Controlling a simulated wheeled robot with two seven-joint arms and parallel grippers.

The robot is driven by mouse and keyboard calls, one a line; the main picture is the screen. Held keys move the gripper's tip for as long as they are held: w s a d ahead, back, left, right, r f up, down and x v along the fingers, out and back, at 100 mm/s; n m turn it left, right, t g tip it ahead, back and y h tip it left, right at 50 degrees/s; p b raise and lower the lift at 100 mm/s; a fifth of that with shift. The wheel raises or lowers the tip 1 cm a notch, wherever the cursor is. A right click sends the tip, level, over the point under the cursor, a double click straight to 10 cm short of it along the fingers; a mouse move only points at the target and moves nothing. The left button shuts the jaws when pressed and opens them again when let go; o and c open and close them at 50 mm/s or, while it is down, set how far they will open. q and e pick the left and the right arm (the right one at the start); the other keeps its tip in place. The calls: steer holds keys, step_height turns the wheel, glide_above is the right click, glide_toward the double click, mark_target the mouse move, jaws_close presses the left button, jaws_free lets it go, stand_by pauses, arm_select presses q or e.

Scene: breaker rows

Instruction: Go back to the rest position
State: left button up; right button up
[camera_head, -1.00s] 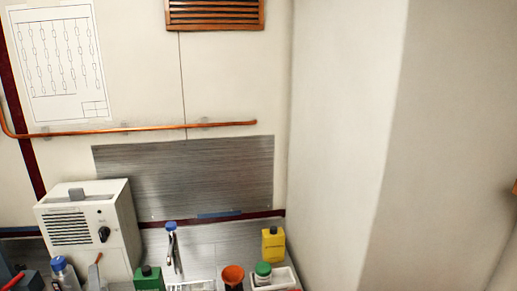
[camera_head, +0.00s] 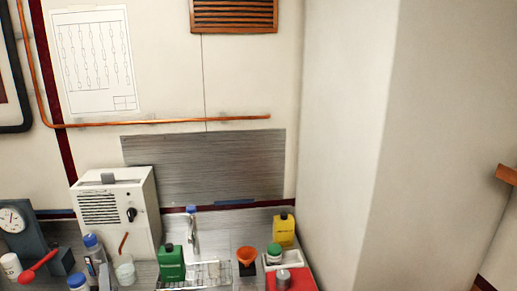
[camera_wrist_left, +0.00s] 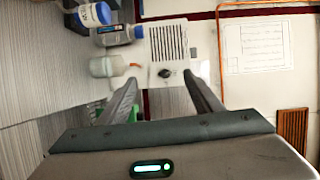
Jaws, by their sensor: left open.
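My left gripper (camera_wrist_left: 162,83) shows in the left wrist view. Its two dark fingers are spread apart with nothing between them, pointing towards the white box (camera_wrist_left: 172,45) with the black knob. In the head view I cannot make out this gripper clearly; the white box (camera_head: 115,210) stands on the bench at the left, against the wall. The clear beaker (camera_wrist_left: 104,67) and blue-labelled bottle (camera_wrist_left: 118,36) lie beyond the fingers, to the left in the wrist view. My right gripper is in neither view.
The grey bench carries a green bottle (camera_head: 171,265), a wire rack (camera_head: 205,277), an orange funnel (camera_head: 246,257), a yellow bottle (camera_head: 284,232) and a dial gauge (camera_head: 12,220). A copper pipe (camera_head: 170,122) runs along the wall. A pale pillar (camera_head: 345,150) stands at the right.

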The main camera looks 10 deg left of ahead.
arm_select(q)
steer(key=s+d+f+n+g+h, duration=0.5)
steer(key=s+d+f+h, duration=0.1)
steer(key=s+d+f, duration=0.7)
steer(key=s+d+f+n+g+h, duration=0.1)
steer(key=s+d+f+g+h, duration=0.2)
steer(key=s+d, duration=0.5)
steer(key=s+d+f+n+g+h, duration=0.25)
steer(key=s+d, duration=0.25)
steer(key=s, duration=0.6)
step_height(320, 180, down, 36)
steer(key=g+b, duration=0.1)
steer(key=b, duration=0.6)
steer(key=s+a+f+b, duration=0.1)
steer(key=s+f+b, duration=0.2)
steer(key=s+f, duration=0.6)
steer(key=s+a+f+m+g+b, duration=0.1)
steer(key=s+a+f+b, duration=0.1)
steer(key=s+f, duration=0.8)
step_height(320, 180, down, 5)
steer(key=shift+a+f+b, duration=0.1)
steer(key=shift+a+b, duration=0.15)
steer(key=shift+b, duration=0.6)
